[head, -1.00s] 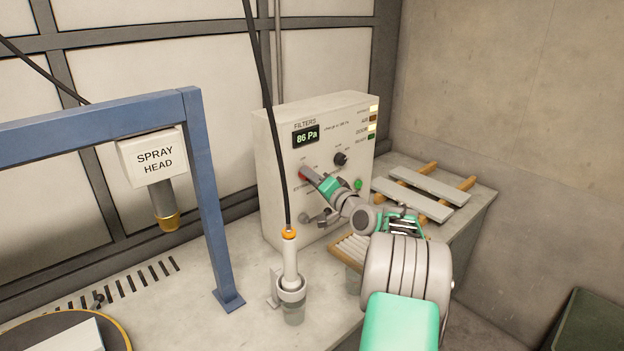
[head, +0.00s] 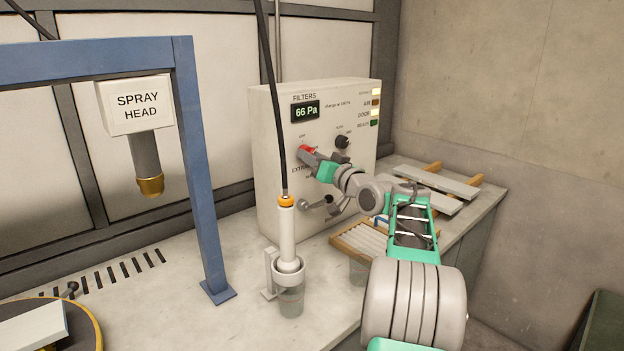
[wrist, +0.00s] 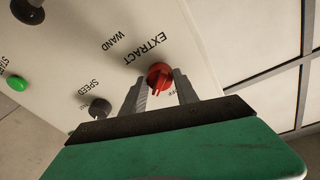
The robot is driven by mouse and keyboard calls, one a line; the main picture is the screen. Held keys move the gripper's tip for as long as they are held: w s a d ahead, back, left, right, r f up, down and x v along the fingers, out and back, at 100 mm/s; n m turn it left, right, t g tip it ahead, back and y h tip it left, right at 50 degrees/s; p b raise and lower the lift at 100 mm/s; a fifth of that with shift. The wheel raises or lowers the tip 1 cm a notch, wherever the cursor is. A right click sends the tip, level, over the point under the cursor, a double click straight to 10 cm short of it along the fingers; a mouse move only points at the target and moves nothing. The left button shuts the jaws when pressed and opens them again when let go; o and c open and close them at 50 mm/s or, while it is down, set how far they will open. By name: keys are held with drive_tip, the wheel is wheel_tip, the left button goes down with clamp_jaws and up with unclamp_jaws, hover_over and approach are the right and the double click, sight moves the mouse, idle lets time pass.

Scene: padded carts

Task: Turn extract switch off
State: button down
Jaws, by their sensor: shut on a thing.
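The red extract switch (head: 306,150) is a knob on the front of the pale control box (head: 262,130). It also shows in the wrist view (wrist: 158,74), beside the word EXTRACT, with the letters "FF" by its lower right. My gripper (head: 312,157) reaches the box front from the right, and its two fingers (wrist: 160,84) are shut on the red switch, one on each side. The fingers hide part of the switch and its markings. The box display (head: 305,111) reads 66 Pa.
A wand (head: 287,235) with a black cable stands in a holder in front of the box. A blue frame (head: 202,180) carries the spray head (head: 135,106) at left. Slats on a rack (head: 440,186) lie right of the box. Other knobs and a green button (wrist: 16,83) are nearby.

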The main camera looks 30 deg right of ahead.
drive_tip(key=shift+d+f+n+y+b, duration=0.1)
drive_tip(key=shift+n+y+b, duration=0.25)
drive_tip(key=shift+n+b, duration=1.55)
drive_tip(key=shift+d+f+n+y+b, duration=0.1)
drive_tip(key=shift+n+y+b, duration=0.2)
drive_tip(key=shift+n+b, duration=1.55)
drive_tip(key=shift+d+f+n+y+b, duration=0.1)
drive_tip(key=shift+n+y+b, duration=0.25)
drive_tip(key=shift+n+b, duration=1.5)
drive_tip(key=shift+r+n, duration=0.1)
drive_tip(key=shift+n, duration=0.3)
drive_tip(key=c, duration=0.9)
unclamp_jaws()
drive_tip(key=shift+r, duration=0.1)
drive_tip(key=s, duration=0.5)
drive_tip(key=s+d+f, duration=0.1)
drive_tip(key=s, duration=0.1)
drive_tip(key=shift+s, duration=0.35)
